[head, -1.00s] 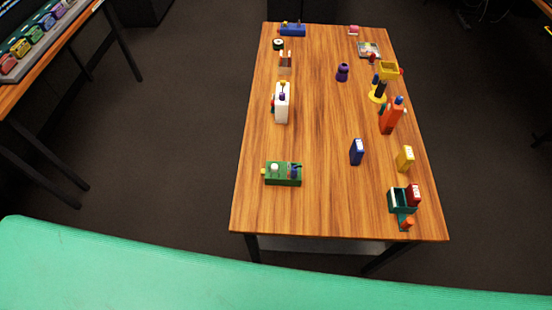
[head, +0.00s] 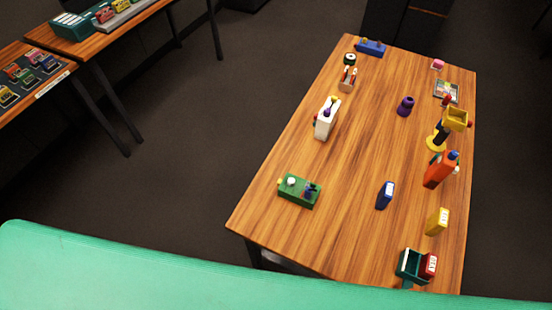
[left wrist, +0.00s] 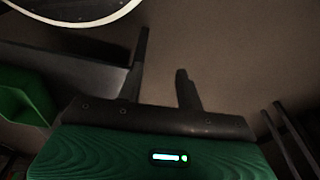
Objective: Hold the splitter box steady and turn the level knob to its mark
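The frames do not make plain which item is the splitter box. A blue box (head: 371,48) with small parts on top is at the far end. A level mark is too small to see. My left gripper (left wrist: 161,52) shows in the left wrist view with its two dark fingers apart and nothing between them. It is away from the tabletop items. My right gripper is in neither view.
The wooden table (head: 345,190) also holds a white upright box (head: 327,118), a purple piece (head: 405,106), a blue block (head: 385,195), an orange bottle (head: 440,169), a yellow block (head: 437,221) and a teal container (head: 407,265). Other tables stand left. Dark floor between is clear.

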